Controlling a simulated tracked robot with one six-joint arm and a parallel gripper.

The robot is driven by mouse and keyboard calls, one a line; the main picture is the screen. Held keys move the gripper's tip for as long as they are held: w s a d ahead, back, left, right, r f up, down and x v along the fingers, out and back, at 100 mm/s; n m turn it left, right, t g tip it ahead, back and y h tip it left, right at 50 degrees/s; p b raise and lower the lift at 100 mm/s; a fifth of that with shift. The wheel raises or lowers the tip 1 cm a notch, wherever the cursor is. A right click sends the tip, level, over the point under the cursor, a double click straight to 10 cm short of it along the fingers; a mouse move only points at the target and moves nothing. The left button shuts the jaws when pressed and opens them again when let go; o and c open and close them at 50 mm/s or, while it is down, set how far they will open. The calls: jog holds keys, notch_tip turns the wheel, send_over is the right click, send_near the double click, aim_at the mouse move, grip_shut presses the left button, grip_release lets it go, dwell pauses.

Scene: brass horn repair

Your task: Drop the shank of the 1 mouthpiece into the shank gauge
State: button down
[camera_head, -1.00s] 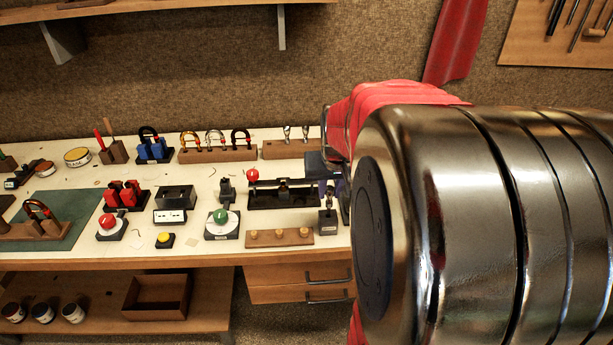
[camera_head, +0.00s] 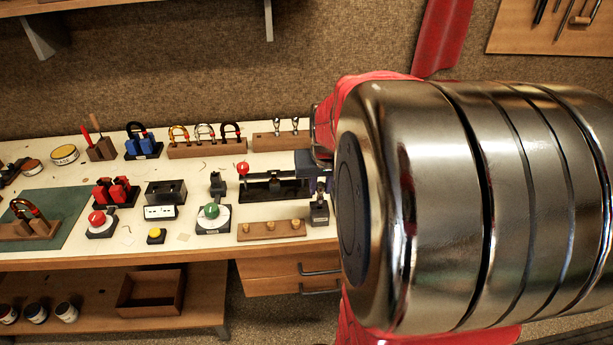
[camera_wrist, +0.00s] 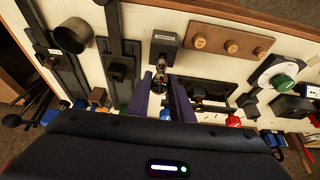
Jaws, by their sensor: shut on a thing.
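The silver mouthpiece (camera_wrist: 160,82) is between the two dark purple fingers of my gripper (camera_wrist: 162,88) in the wrist view. My gripper is shut on it. A small dark block with a pale label, which looks like the shank gauge (camera_wrist: 164,46), is right by the mouthpiece. In the head view this block (camera_head: 319,214) stands near the bench's front right, with a silver shape just above it. My arm hides most of my gripper there. I cannot tell whether the shank is inside the gauge or only over it.
A wooden strip with several brass knobs (camera_head: 271,230) lies left of the gauge. A dark fixture with a red ball (camera_head: 243,168) stands behind. A green-knobbed dial (camera_head: 211,211) is further left. A wooden rack (camera_head: 268,142) holds two silver pieces at the back.

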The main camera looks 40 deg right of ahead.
jog(key=shift+f, duration=0.85)
jog(key=c, duration=1.5)
grip_release()
jog(key=v, duration=1.3)
jog(key=shift+s+r, duration=0.1)
jog(key=shift+r, duration=0.3)
